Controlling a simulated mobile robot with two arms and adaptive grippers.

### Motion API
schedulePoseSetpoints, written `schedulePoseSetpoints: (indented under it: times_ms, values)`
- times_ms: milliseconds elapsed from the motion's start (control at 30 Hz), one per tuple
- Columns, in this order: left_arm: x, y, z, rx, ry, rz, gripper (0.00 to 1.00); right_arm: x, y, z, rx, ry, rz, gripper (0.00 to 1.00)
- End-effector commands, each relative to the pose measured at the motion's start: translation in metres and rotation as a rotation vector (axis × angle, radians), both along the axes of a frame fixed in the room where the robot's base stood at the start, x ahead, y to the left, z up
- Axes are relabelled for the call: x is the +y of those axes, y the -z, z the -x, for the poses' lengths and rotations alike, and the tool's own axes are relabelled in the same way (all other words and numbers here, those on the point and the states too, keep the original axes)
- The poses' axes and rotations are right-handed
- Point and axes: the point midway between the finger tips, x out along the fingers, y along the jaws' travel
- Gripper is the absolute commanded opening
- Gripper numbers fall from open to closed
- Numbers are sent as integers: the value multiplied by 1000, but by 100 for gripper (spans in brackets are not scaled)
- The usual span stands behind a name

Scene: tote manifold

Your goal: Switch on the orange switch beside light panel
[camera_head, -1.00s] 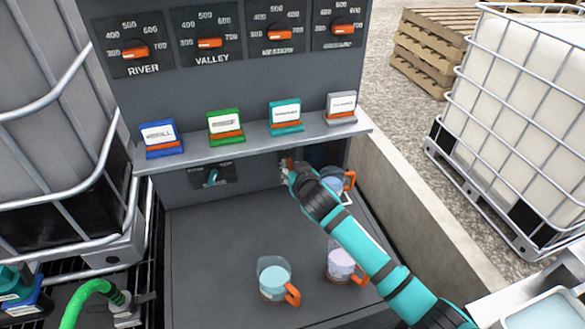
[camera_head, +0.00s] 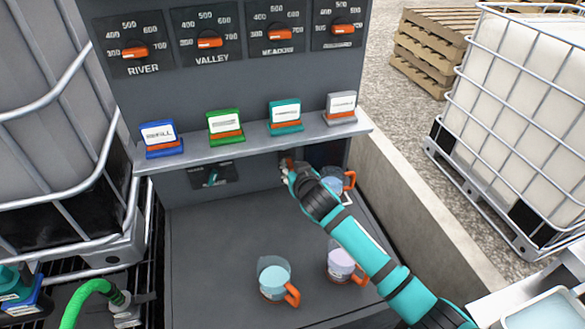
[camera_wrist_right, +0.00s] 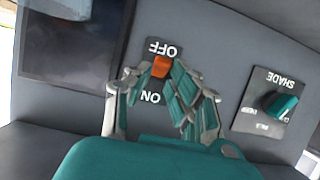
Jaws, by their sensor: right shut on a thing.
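The orange switch (camera_wrist_right: 161,67) sits on a small dark plate in the right wrist view, its lettering upside down there. The lever is at the OFF lettering (camera_wrist_right: 162,49); the ON lettering (camera_wrist_right: 150,97) is at the plate's other end. My right gripper (camera_wrist_right: 153,74) has its fingertips on either side of the lever, shut on it. In the head view my right gripper (camera_head: 287,165) reaches the back wall under the shelf and largely hides the switch. A dark panel (camera_wrist_right: 75,45), likely the light panel, is beside the switch. My left gripper is not in view.
A SHADE knob (camera_wrist_right: 280,104) is on the same wall; it also shows in the head view (camera_head: 212,177). Jugs with orange handles stand on the grey counter (camera_head: 215,250), one (camera_head: 274,276) at the front. Coloured label holders line the shelf (camera_head: 255,135) above my arm.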

Motion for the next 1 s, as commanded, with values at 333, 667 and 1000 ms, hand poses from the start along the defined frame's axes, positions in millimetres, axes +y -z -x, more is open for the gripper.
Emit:
schedulePoseSetpoints:
  times_ms: [333, 667, 1000]
  values:
    - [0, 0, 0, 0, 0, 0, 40, 0, 1, 0, 1, 0, 0, 21]
    - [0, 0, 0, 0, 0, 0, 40, 0, 0, 0, 1, 0, 0, 42]
    - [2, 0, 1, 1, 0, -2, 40, -4, -8, 23, 1, -1, -3, 42]
